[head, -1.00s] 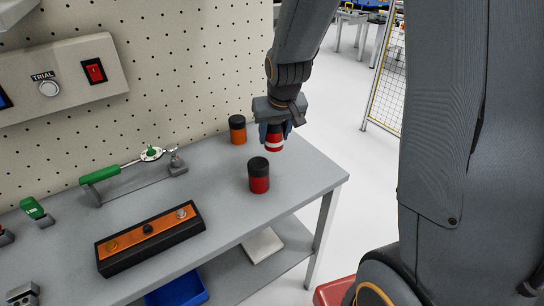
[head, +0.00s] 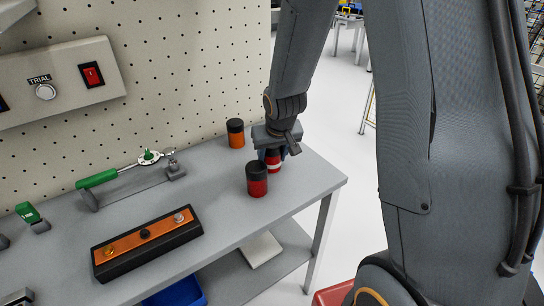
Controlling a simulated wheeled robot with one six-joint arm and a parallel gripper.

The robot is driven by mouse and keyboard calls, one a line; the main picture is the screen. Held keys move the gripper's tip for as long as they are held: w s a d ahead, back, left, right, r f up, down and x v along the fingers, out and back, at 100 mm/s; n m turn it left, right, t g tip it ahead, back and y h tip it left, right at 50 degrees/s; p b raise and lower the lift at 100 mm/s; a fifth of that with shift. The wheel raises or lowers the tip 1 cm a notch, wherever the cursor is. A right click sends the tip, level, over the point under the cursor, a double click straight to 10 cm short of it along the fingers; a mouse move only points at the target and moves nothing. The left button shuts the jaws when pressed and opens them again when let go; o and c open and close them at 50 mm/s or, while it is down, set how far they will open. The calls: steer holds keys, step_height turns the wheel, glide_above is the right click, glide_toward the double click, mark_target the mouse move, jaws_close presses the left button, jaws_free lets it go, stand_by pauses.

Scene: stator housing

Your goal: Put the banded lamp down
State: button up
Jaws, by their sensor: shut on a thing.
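The banded lamp (head: 274,163), red with a white band, is between the fingers of my gripper (head: 271,155), which is shut on it. The lamp is upright and low at the tabletop, near the right end of the grey workbench (head: 225,205). Whether its base touches the bench I cannot tell. Its top is hidden by the fingers, and its left side is close behind the red lamp with a black cap (head: 257,180) in the picture.
An orange lamp with a black cap (head: 236,134) stands behind, near the pegboard (head: 200,70). An orange-topped black box (head: 147,243) and a green-handled tool (head: 110,175) lie to the left. The bench's right end is bare.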

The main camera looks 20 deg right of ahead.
steer(key=o, duration=1.1)
steer(key=shift+r, duration=0.1)
steer(key=shift+r+p, duration=0.3)
steer(key=b+v, duration=0.1)
steer(key=v, duration=1)
steer(key=s+f+g, duration=0.1)
steer(key=s+f, duration=0.1)
steer(key=s, duration=0.5)
steer(key=s+f+g, duration=0.2)
steer(key=s, duration=0.6)
steer(key=shift+d+f+g, duration=0.25)
steer(key=shift+f+g, duration=0.05)
steer(key=shift+f, duration=0.1)
